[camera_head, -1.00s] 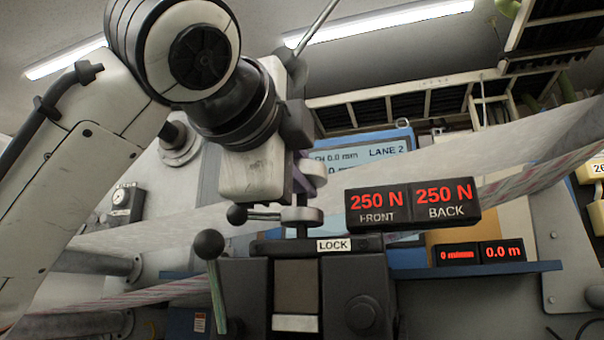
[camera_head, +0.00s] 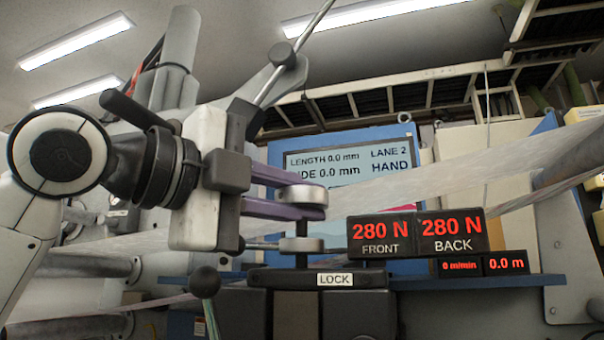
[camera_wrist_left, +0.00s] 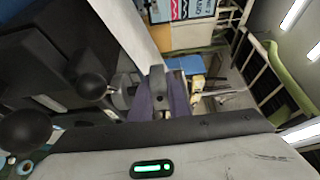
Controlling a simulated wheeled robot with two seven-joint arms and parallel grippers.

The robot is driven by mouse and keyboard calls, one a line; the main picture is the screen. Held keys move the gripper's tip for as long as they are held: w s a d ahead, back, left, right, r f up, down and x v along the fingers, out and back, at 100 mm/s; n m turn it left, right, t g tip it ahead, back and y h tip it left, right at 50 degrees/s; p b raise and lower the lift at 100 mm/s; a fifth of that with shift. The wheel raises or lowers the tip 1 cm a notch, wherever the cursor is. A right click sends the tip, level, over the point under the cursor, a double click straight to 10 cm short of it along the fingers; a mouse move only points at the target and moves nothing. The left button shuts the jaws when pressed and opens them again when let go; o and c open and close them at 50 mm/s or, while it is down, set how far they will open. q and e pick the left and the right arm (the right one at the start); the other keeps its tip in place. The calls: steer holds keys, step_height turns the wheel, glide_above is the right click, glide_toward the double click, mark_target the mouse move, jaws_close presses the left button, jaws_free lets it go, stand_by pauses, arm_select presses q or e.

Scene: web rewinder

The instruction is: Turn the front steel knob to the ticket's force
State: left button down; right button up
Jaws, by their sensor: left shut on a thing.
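My left gripper (camera_head: 290,195) comes in from the left with purple fingers. It is shut on the upper steel knob (camera_head: 302,192), a short round disc on a dark upright post. In the left wrist view the purple fingers (camera_wrist_left: 160,102) close around a grey piece. A second steel disc (camera_head: 300,244) sits lower on the same post, apart from the fingers. The front readout (camera_head: 381,231) shows 280 N, and the back readout (camera_head: 452,230) shows 280 N. No ticket can be read. My right gripper is not in view.
A LOCK label (camera_head: 335,279) is on the dark block below. A black ball lever (camera_head: 205,283) stands at its left. A blue-framed screen (camera_head: 345,165), partly covered, reads LANE 2 and HAND. The pale web (camera_head: 440,180) runs behind. Smaller readouts (camera_head: 482,265) show 0 and 0.0 m.

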arm_select(q)
steer(key=m+g+h+p, duration=0.2)
steer(key=g, duration=0.1)
steer(key=shift+r+m+h, duration=0.15)
steer(key=shift+m+h, duration=0.15)
steer(key=shift+m, duration=0.1)
steer(key=m+g+h, duration=0.1)
steer(key=g, duration=0.1)
steer(key=shift+m+g, duration=0.3)
steer(key=shift+g, duration=0.1)
steer(key=shift+m+g+h, duration=0.6)
steer(key=shift+m+g, duration=1.1)
steer(key=shift+g, duration=0.9)
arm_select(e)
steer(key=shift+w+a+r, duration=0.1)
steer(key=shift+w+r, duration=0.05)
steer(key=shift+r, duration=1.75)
arm_select(q)
steer(key=shift+g, duration=0.3)
steer(key=c, duration=1.7)
jaws_free()
steer(key=a+b, duration=0.1)
steer(key=a, duration=0.9)
steer(key=shift+s+a, duration=0.15)
steer(key=shift+s, duration=0.05)
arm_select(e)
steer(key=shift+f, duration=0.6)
arm_select(q)
steer(key=shift+f, duration=0.2)
